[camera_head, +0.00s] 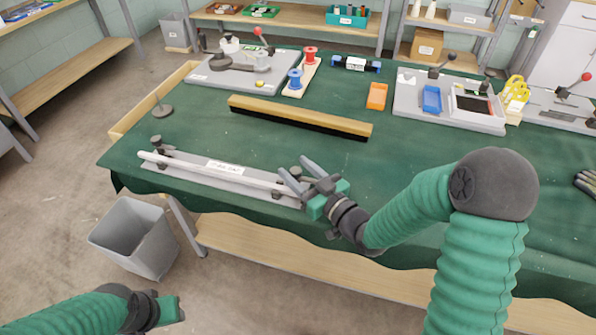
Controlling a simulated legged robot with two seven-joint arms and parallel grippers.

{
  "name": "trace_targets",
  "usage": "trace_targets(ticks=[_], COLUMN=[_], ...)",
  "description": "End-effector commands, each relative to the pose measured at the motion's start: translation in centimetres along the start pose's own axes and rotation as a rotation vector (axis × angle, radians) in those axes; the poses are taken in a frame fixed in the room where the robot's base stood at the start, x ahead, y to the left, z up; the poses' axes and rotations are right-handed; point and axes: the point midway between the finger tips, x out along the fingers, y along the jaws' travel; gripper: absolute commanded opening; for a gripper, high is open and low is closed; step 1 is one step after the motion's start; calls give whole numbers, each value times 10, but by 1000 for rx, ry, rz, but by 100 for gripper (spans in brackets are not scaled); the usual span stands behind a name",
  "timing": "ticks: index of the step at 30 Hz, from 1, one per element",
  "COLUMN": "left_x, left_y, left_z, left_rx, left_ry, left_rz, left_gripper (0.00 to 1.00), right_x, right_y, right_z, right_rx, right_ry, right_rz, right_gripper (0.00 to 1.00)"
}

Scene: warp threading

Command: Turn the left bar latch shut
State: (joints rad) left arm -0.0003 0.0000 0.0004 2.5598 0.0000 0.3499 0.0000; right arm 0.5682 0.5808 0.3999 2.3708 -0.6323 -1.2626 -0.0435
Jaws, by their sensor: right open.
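A white bar (215,173) lies along a grey base plate (228,168) with a white label, near the table's front edge. The left bar latch (158,144) is a small dark knobbed piece at the bar's left end. Whether it is turned open or shut is too small to tell. Another dark fitting is at the bar's right end, partly hidden by my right gripper (295,167). My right gripper is open, its two fingers pointing up and left over the right end of the bar, far from the left latch. My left gripper (168,309) is low at the bottom left, away from the table; its fingers are not clear.
A long wooden brush (300,115) lies behind the bar on the green table. A grey waste bin (134,237) stands on the floor by the front left.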

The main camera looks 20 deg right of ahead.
Motion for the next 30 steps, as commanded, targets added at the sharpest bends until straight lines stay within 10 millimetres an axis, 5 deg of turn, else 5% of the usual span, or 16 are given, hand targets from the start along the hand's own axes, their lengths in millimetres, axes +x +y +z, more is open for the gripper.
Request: trace_targets(ticks=[2,13,30], left_x=[0,0,6], left_y=[0,0,0], left_z=[0,0,2], left_rx=[-1,-1,-1], left_ry=[0,0,0], left_rz=[0,0,0], left_gripper=[39,39,39], right_x=[0,-1,-2], right_y=[-1,0,-2], right_z=[0,1,4], right_rx=[0,2,3], right_ry=[0,-1,-6], right_rz=[-1,-2,98], right_gripper=[47,0,0])
